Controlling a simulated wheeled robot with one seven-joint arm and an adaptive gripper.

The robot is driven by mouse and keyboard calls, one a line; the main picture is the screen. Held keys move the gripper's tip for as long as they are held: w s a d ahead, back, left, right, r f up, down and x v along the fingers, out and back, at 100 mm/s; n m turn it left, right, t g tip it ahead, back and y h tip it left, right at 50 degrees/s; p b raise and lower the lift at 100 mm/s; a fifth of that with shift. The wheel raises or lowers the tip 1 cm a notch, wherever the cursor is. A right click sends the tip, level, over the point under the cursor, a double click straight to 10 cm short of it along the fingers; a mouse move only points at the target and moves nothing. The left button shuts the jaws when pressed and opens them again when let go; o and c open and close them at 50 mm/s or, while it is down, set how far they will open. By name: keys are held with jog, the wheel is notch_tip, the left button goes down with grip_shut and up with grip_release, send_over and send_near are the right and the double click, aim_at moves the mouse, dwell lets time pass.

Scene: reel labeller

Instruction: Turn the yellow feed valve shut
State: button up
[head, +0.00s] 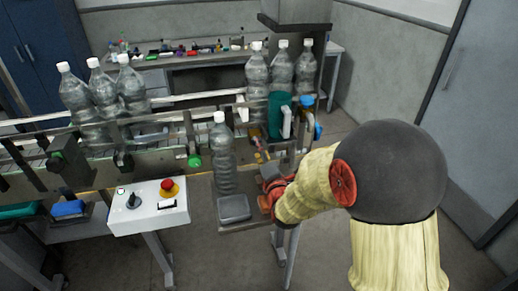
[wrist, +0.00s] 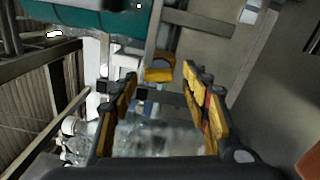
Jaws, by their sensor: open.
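The yellow feed valve handle (wrist: 158,72) shows in the wrist view just beyond my fingertips, below a teal tank. In the head view a small yellow piece (head: 259,157), seemingly the same handle, shows just past my gripper (head: 268,172). My gripper (wrist: 160,88) is open, its two yellow-and-black fingers on either side of the view's middle. The handle appears ahead of the gap between them, apart from both. A clear plastic shape (wrist: 160,138) shows between the fingers lower down; I cannot tell its depth. The valve's body is mostly hidden.
A clear bottle (head: 223,160) stands close left of my gripper, by a grey box (head: 234,208). A teal jug-like tank (head: 279,115) is behind. Several bottles line the conveyor (head: 150,160). A white control box (head: 148,206) with a red button is at left. Open floor lies right.

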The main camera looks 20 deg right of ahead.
jog(key=shift+w, duration=0.8)
jog(key=c, duration=0.3)
jog(key=c, duration=0.8)
jog(key=shift+c, duration=0.3)
jog(key=m+b, duration=0.3)
jog(key=o, duration=1.2)
jog(key=shift+c, duration=0.2)
